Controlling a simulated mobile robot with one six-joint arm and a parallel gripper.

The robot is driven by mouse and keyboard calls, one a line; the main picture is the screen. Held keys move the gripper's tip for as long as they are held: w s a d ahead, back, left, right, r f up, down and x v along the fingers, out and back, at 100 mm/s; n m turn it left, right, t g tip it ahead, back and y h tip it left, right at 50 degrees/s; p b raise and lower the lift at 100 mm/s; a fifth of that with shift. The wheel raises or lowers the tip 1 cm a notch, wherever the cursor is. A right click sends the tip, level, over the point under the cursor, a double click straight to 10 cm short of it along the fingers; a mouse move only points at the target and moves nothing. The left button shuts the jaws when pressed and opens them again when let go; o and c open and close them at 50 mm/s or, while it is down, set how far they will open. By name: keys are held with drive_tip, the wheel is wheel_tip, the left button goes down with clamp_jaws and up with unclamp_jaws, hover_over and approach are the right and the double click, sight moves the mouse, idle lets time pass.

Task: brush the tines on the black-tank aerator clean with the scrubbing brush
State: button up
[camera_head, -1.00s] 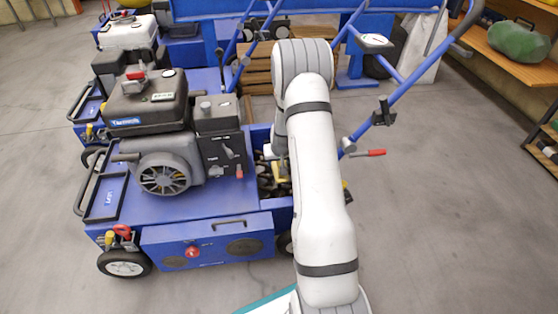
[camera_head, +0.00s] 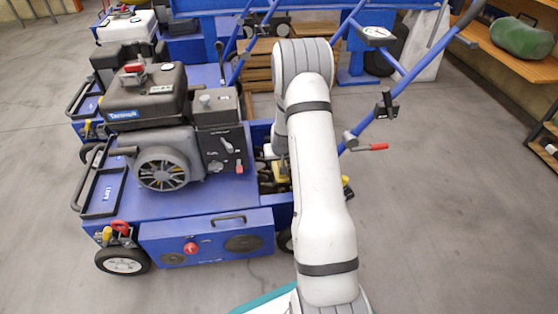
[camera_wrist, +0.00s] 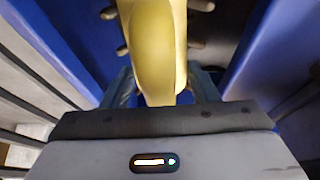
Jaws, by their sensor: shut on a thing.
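The black-tank aerator (camera_head: 146,92) stands at centre left, with a blue deck and an open bay at its right end. My gripper (camera_wrist: 165,88) is shut on the scrubbing brush (camera_wrist: 153,45), whose yellow body fills the middle of the wrist view. A bit of yellow, likely the brush, also shows in the bay in the head view (camera_head: 283,171). Several brownish tines (camera_wrist: 122,50) stick out on both sides of the brush, between blue bay walls. The bristles are hidden, so I cannot tell if they touch the tines. My arm covers much of the bay in the head view.
A white-tank aerator (camera_head: 128,27) stands behind. The black-tank machine's blue handlebar (camera_head: 412,77) and a red-gripped lever (camera_head: 372,147) rise right of my arm. A wooden shelf (camera_head: 515,55) with a green bag (camera_head: 521,37) is at the far right. The floor at right is clear.

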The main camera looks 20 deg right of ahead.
drive_tip(key=shift+f, duration=0.3)
drive_tip(key=shift+w+d+r+p, duration=0.1)
drive_tip(key=shift+w+d+p, duration=0.05)
drive_tip(key=shift+w+p, duration=0.25)
drive_tip(key=shift+w+d+r+p, duration=0.1)
drive_tip(key=shift+w+p, duration=0.3)
drive_tip(key=shift+w+d+f+p, duration=0.1)
drive_tip(key=shift+w+d+p, duration=0.15)
drive_tip(key=shift+w+p, duration=0.45)
drive_tip(key=shift+w+d+f+p, duration=0.1)
drive_tip(key=shift+w+d+p, duration=0.15)
drive_tip(key=shift+w, duration=0.7)
drive_tip(key=shift+s+a, duration=0.1)
drive_tip(key=shift+s+a+f+b, duration=0.1)
drive_tip(key=shift+s+a+b, duration=0.1)
drive_tip(key=shift+s+b, duration=0.4)
drive_tip(key=shift+s+a+f+b, duration=0.15)
drive_tip(key=shift+s+b, duration=0.2)
drive_tip(key=shift+s, duration=0.45)
drive_tip(key=shift+s+a+r+b, duration=0.1)
drive_tip(key=shift+s+a+b, duration=0.05)
drive_tip(key=shift+s+b, duration=0.4)
drive_tip(key=shift+s+a+b, duration=0.15)
drive_tip(key=shift+s+b, duration=0.25)
drive_tip(key=shift+s, duration=0.1)
